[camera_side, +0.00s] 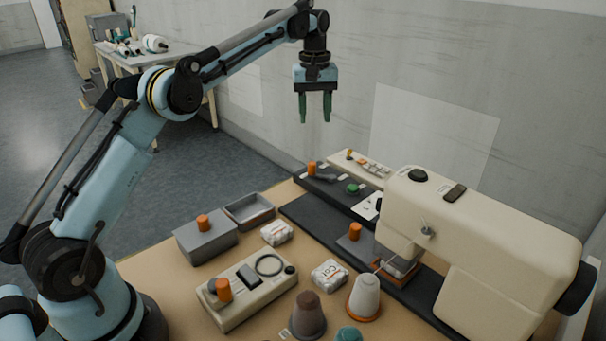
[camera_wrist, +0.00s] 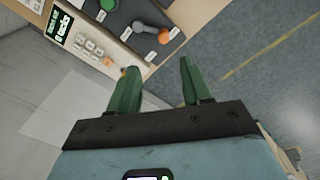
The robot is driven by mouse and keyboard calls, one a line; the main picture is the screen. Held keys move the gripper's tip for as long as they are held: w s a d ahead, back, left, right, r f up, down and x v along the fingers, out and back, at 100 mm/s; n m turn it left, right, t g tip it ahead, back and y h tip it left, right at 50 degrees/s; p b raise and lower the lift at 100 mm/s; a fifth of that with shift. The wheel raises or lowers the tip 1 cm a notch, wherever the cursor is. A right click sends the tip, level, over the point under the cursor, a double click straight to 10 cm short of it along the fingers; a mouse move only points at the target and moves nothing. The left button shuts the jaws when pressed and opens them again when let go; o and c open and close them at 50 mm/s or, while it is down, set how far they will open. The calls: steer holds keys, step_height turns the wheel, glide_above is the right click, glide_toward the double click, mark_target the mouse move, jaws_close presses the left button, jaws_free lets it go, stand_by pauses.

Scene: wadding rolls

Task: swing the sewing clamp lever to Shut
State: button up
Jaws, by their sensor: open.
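My gripper (camera_side: 315,121) is open and empty, hanging high above the back of the bench. Its green fingers also show spread apart in the wrist view (camera_wrist: 159,67). A lever with a grey arm and orange knob (camera_wrist: 163,38) sits on a dark panel near the top of the wrist view, beyond the fingertips and apart from them. In the side view, an orange-knobbed lever (camera_side: 312,168) stands at the far end of the dark panel, below my gripper. Small white labels lie around it, too small to read. I cannot tell for sure that it is the clamp lever.
A cream sewing machine (camera_side: 490,228) fills the right side. A green button (camera_side: 352,188) is on the dark panel. Other orange knobs are on a grey box (camera_side: 208,243), a beige box (camera_side: 250,300) and near the needle. Wrapped packs and cones occupy the front. Air around my gripper is clear.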

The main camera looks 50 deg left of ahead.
steer(key=s+d+r+m+t, duration=0.4)
steer(key=s+d+m, duration=0.3)
steer(key=s, duration=0.6)
steer(key=s+d+f+m+t, duration=0.2)
steer(key=s+f, duration=0.4)
steer(key=s, duration=0.3)
steer(key=shift+d, duration=0.8)
